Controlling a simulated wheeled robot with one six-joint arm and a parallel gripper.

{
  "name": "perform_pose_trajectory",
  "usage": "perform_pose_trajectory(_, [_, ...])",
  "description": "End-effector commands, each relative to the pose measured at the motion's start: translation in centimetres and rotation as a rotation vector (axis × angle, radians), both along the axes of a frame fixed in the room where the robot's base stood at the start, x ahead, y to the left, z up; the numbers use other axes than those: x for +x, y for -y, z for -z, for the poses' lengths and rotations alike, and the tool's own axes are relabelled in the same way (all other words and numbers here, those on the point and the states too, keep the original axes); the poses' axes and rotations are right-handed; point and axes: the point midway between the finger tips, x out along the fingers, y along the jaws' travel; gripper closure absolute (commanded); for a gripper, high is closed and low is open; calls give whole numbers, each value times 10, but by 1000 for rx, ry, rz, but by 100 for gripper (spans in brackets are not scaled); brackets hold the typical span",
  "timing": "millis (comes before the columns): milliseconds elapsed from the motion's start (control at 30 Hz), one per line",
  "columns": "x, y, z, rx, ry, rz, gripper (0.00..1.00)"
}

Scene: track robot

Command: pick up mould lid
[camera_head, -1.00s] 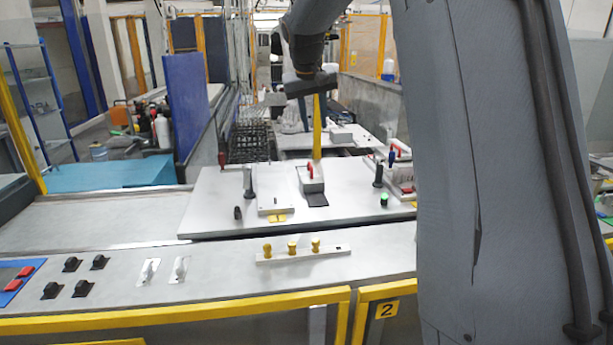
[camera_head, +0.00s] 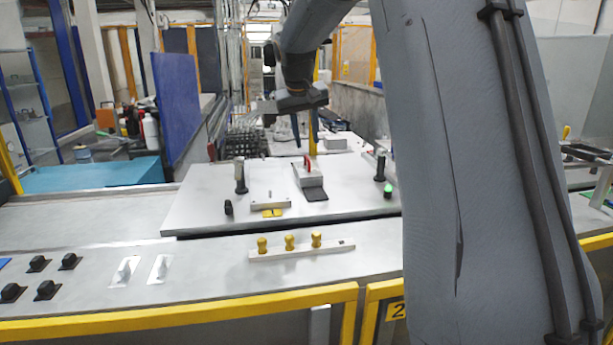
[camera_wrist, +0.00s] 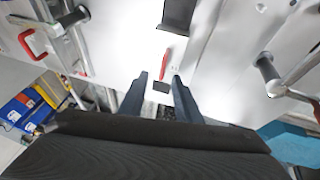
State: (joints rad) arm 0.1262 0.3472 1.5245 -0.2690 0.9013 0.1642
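A pale block with a red handle (camera_head: 308,172) stands on the white work table, with a dark flap at its front; I take it to be the mould lid. Its red handle (camera_wrist: 165,62) shows in the wrist view, just beyond the gap between my fingers. My gripper (camera_wrist: 161,77) points down with its two dark fingers apart and nothing between them. In the head view my gripper hangs above and behind the block, apart from it. The block's outline blends into the white surface in the wrist view.
Dark upright posts (camera_head: 240,176) stand on both sides of the block. A pale bar with yellow pads (camera_head: 272,212) lies in front of it. A rail with yellow knobs (camera_head: 290,243) sits nearer. The table (camera_head: 210,205) has bare room at left.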

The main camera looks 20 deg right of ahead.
Motion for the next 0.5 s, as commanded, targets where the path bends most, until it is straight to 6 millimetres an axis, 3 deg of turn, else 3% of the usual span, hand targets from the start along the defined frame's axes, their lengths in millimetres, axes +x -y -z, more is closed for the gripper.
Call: perform_pose_trajectory(500, [25, 10, 54, 0, -3, 0, 70])
